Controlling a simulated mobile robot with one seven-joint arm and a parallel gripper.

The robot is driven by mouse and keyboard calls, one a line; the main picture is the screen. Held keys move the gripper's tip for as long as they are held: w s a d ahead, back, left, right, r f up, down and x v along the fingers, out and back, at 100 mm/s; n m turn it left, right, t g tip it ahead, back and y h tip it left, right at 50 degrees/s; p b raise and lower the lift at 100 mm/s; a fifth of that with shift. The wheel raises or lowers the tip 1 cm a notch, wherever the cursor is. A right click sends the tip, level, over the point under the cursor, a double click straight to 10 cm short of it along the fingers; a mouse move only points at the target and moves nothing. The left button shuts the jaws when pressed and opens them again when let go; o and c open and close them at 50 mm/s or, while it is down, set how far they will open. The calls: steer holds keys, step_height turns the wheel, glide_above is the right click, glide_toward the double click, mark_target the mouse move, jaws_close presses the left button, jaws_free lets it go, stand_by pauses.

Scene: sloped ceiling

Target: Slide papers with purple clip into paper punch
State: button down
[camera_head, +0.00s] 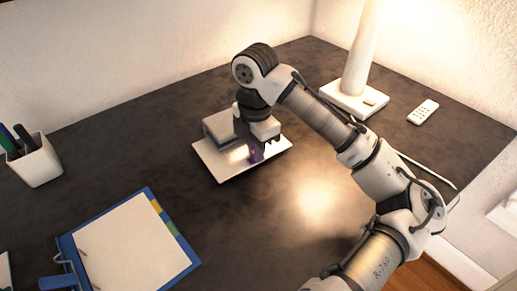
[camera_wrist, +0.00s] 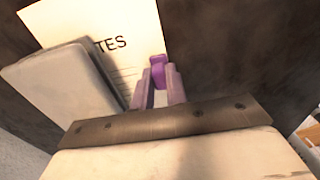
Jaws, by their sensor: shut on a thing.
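My gripper (camera_head: 255,152) is shut on the purple clip (camera_wrist: 158,72) at the edge of the white papers (camera_head: 215,166). The clip also shows as a small purple patch in the head view (camera_head: 256,155). In the wrist view the papers (camera_wrist: 85,18) carry printed text ending in "TES". The grey paper punch (camera_head: 218,126) stands on the far side of my gripper and overlaps the papers; it is at the left in the wrist view (camera_wrist: 60,85). Paper shows on both sides of the punch. My gripper hides part of the punch, and I cannot tell how deep the papers sit in its slot.
A white pen cup (camera_head: 36,163) stands at the far left. A white lamp base (camera_head: 350,98) and a remote (camera_head: 423,111) are at the back right. Desk around the papers is clear.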

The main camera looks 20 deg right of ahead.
stand_by(0.3)
steer(key=c, duration=1.3)
jaws_free()
steer(key=shift+r, duration=0.1)
step_height(320, 180, up, 14)
steer(key=shift+f+p, duration=0.15)
steer(key=shift+p, duration=0.55)
